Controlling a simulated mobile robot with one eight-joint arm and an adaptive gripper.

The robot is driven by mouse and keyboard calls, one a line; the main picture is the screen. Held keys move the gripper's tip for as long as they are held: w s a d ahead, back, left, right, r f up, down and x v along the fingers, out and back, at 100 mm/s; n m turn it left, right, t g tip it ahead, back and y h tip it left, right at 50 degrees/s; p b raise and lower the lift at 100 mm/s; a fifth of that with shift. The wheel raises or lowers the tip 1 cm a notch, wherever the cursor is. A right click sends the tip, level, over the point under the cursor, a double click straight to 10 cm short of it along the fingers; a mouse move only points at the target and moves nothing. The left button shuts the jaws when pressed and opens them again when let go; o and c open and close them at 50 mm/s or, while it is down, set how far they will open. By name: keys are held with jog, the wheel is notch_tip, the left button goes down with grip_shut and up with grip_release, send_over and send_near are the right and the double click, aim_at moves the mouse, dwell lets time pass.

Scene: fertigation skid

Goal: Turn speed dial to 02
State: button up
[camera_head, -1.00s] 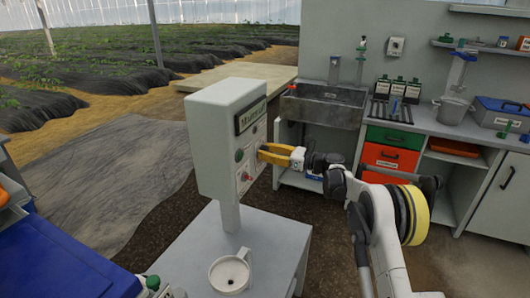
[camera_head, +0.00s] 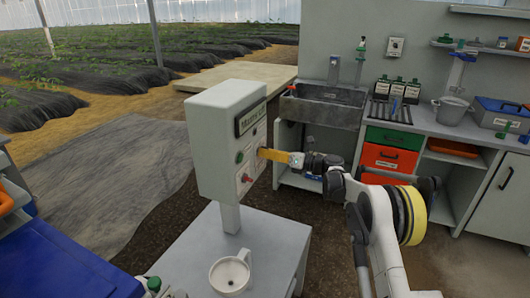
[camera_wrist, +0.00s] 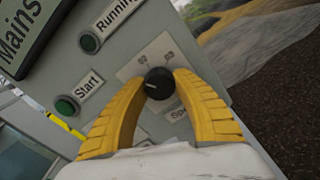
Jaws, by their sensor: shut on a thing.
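The speed dial (camera_wrist: 158,83) is a round black knob on a pale plate of the control box (camera_head: 222,140). A label starting "Spe" shows beside it, partly hidden by my right finger. Small marks stand around the dial, too small to read surely; a faint light line shows on its face. My gripper (camera_wrist: 158,88) has its yellow fingers closed on both sides of the dial. In the head view my gripper (camera_head: 265,153) meets the box front, and its fingers hide the dial.
A Start button (camera_wrist: 67,105) and a Running lamp (camera_wrist: 89,43), both green, sit left of the dial in the wrist view. A red button (camera_head: 246,178) is low on the box.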

jog(key=m, duration=0.6)
jog(key=shift+p, duration=0.3)
jog(key=shift+a, duration=0.1)
dwell(0.3)
jog(key=o, duration=1.2)
jog(key=v, duration=1.2)
